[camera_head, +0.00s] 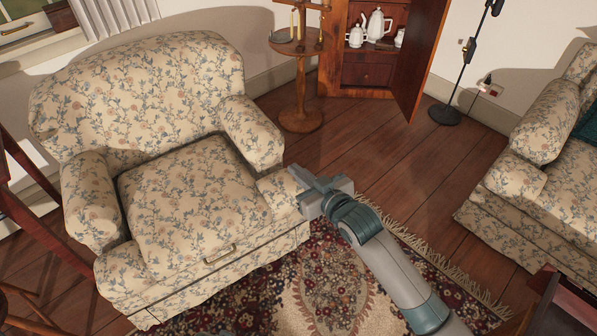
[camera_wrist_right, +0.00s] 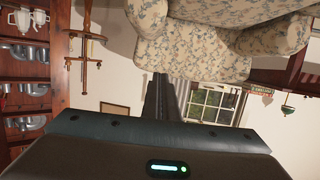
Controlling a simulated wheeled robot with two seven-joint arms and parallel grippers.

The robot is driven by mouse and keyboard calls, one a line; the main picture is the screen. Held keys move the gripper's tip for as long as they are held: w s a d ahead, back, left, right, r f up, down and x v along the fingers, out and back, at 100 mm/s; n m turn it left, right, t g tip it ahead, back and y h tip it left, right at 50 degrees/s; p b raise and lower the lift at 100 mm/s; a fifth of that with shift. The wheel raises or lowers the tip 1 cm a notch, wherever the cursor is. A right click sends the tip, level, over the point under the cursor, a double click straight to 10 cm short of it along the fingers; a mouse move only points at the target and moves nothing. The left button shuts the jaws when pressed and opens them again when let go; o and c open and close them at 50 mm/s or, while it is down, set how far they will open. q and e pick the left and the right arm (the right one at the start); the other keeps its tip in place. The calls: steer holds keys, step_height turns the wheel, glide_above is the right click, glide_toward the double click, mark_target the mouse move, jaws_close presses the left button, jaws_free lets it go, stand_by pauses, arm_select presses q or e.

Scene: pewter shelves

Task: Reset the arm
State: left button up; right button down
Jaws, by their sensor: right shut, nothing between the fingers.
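My right arm comes in from the lower right in the head view, and its gripper (camera_head: 306,177) is over the right front edge of the floral armchair (camera_head: 180,195). The gripper is shut and holds nothing. In the right wrist view the closed fingers (camera_wrist_right: 161,95) show in the middle, and the armchair (camera_wrist_right: 215,35) shows at the top. I cannot tell from the head view whether the gripper touches the armrest. My left gripper is in neither view.
A small handle-like object (camera_head: 219,254) lies on the armchair's front. A patterned rug (camera_head: 325,290) is under my arm. A round wooden stand (camera_head: 302,120), an open cabinet (camera_head: 375,75) and a black floor lamp (camera_head: 445,114) stand behind. A floral sofa (camera_head: 540,195) is at right. Bare floor lies between.

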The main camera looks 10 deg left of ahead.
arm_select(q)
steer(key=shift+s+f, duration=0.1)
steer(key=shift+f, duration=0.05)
arm_select(e)
steer(key=shift+s, duration=0.1)
